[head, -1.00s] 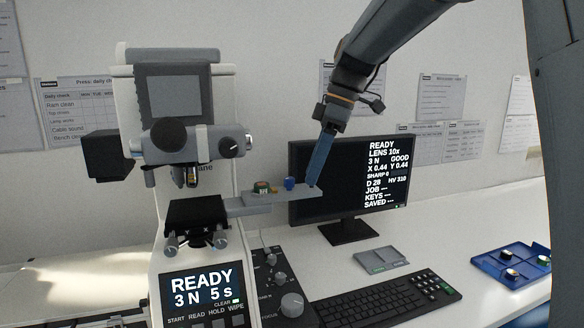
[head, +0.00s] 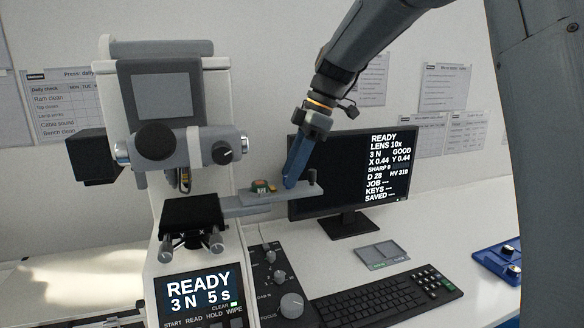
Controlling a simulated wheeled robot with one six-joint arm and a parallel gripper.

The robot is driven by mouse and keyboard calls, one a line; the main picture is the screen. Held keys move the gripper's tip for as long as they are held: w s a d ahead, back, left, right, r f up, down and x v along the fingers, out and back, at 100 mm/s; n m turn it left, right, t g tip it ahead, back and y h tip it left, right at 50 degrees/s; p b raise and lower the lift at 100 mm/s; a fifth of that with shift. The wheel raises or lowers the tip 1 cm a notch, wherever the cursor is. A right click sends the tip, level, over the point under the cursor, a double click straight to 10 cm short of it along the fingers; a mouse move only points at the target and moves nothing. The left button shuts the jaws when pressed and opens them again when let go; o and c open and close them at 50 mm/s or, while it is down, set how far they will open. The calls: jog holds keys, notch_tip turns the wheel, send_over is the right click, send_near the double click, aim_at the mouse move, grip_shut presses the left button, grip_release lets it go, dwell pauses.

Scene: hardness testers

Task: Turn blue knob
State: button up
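The hardness tester (head: 165,85) stands at left, with a grey side shelf (head: 245,199) reaching right from its stage. My gripper (head: 289,184) points down and slightly left at the shelf's right part. Its fingers cover the place of the blue knob, so I cannot make the knob out separately or tell whether it is between the fingers. The fingers appear edge-on as one blue-grey bar, so their opening does not show. A green-and-red knob (head: 263,186) sits to the left of my fingers, and a dark knob (head: 312,175) to the right.
A monitor (head: 350,214) stands close behind the shelf's right end. Below are a control panel with knobs (head: 291,305), a keyboard (head: 388,297) and a grey pad (head: 382,254). A blue tray (head: 490,262) is at right, partly hidden by my arm.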

jog(key=shift+f, duration=0.1)
grip_shut()
